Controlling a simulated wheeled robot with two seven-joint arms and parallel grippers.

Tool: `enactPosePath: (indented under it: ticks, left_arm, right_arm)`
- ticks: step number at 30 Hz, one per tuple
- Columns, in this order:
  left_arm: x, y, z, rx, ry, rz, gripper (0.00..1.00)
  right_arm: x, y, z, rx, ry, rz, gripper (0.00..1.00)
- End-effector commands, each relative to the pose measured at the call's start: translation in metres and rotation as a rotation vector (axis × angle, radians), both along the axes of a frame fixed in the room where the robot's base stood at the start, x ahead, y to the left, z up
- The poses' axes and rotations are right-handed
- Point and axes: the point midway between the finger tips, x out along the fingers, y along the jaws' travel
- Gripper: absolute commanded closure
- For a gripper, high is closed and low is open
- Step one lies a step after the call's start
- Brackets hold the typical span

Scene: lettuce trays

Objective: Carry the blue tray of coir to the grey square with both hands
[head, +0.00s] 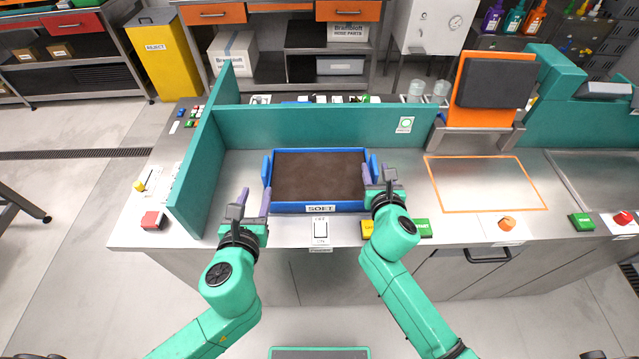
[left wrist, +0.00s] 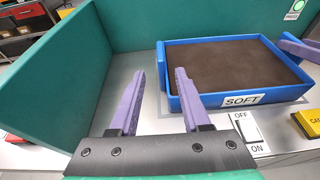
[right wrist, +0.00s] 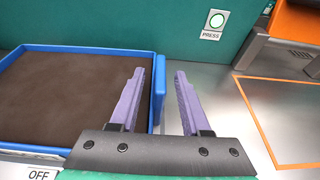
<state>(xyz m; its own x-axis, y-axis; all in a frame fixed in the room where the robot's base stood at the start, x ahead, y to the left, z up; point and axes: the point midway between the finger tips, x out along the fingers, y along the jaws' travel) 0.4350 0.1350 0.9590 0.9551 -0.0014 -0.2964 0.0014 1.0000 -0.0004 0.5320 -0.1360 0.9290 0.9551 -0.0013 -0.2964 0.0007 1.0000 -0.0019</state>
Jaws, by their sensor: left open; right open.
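The blue tray (head: 345,207) holds flat brown coir (head: 318,175) and has a SOFT label on its front. It stands level on the metal bench. My left gripper (head: 256,192) is open and empty by the tray's front left corner; in the left wrist view the left handle (left wrist: 162,66) appears beyond and between its fingertips. My right gripper (head: 377,172) is open at the tray's right side; in the right wrist view the right handle (right wrist: 159,88) shows between its fingers. I cannot tell whether they touch. An orange-outlined grey square (head: 485,184) lies bare to the right.
A teal wall (head: 300,128) runs behind the tray and a teal panel (head: 196,170) stands at left. An OFF/ON switch (head: 320,231) and a yellow button (head: 367,229) sit in front. An orange-framed dark device (head: 495,85) stands behind the square.

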Motion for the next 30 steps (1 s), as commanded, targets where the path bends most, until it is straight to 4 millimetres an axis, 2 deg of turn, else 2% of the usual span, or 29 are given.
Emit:
enactPosePath:
  ticks: [6, 9, 12, 30]
  left_arm:
    - [0.000, 0.000, 0.000, 0.000, 0.000, 0.000, 0.53]
    - [0.000, 0.000, 0.000, 0.000, 0.001, 0.000, 0.53]
    - [0.000, 0.000, 0.000, 0.000, 0.001, 0.000, 0.53]
    - [0.001, 0.000, 0.000, 0.000, 0.001, 0.000, 0.53]
  right_arm:
    - [-0.059, 0.000, 0.017, 0.001, 0.003, 0.003, 0.53]
    - [-0.080, 0.001, 0.024, 0.001, 0.003, 0.002, 0.53]
    - [-0.093, 0.001, 0.028, 0.002, 0.001, 0.002, 0.53]
    - [-0.097, 0.001, 0.030, 0.002, -0.001, 0.000, 0.53]
